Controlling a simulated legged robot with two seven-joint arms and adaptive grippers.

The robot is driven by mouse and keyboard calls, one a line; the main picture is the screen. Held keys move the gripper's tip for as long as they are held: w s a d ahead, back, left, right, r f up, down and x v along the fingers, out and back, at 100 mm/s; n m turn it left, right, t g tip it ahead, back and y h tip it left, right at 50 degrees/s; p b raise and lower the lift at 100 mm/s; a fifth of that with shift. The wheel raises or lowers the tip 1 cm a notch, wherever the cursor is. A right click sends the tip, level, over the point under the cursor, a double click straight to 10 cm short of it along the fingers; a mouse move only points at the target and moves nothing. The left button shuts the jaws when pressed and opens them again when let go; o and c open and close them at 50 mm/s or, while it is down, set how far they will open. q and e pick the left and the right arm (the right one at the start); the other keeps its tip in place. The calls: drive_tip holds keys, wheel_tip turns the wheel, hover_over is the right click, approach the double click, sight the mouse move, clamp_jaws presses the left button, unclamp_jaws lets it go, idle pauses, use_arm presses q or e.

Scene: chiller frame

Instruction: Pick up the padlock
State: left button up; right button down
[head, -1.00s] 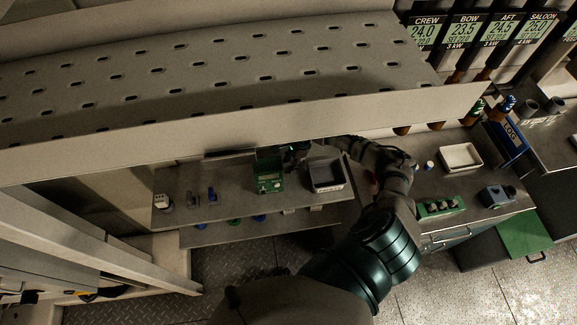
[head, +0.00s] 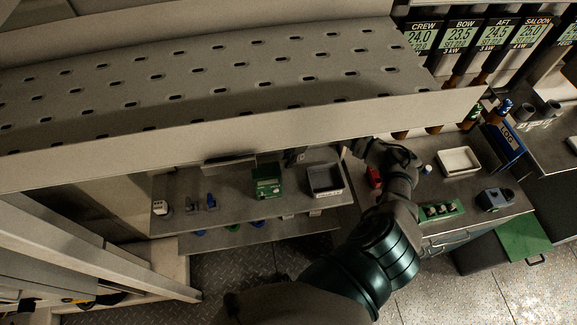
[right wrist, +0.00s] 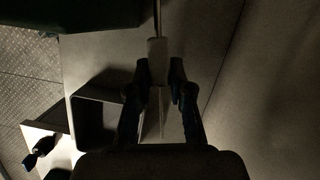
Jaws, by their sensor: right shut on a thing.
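My right gripper (right wrist: 161,75) is shut on a small pale block-like thing (right wrist: 158,62) in the right wrist view. A thin rod or edge shows just beyond this thing. The picture is too dark to tell for sure that it is the padlock. In the head view my right arm reaches left under the perforated panel, and its gripper is mostly hidden behind the panel's front edge. A small red thing (head: 374,176) shows beside my right wrist; its shape is unclear. My left gripper is not in view.
A green box (head: 267,181) and a grey bin (head: 325,180) stand on the shelf (head: 225,205). The bin also shows in the right wrist view (right wrist: 96,122). The perforated panel (head: 220,125) overhangs the shelf. A white tray (head: 459,161) lies on the right counter.

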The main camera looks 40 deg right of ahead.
drive_tip(key=s+d, duration=0.4)
drive_tip(key=s, duration=0.3)
drive_tip(key=s+d+p, duration=0.1)
drive_tip(key=s+d, duration=0.4)
drive_tip(key=s, duration=0.3)
drive_tip(key=shift+r, duration=0.45)
drive_tip(key=shift+d, duration=0.1)
drive_tip(key=shift+d+f, duration=0.1)
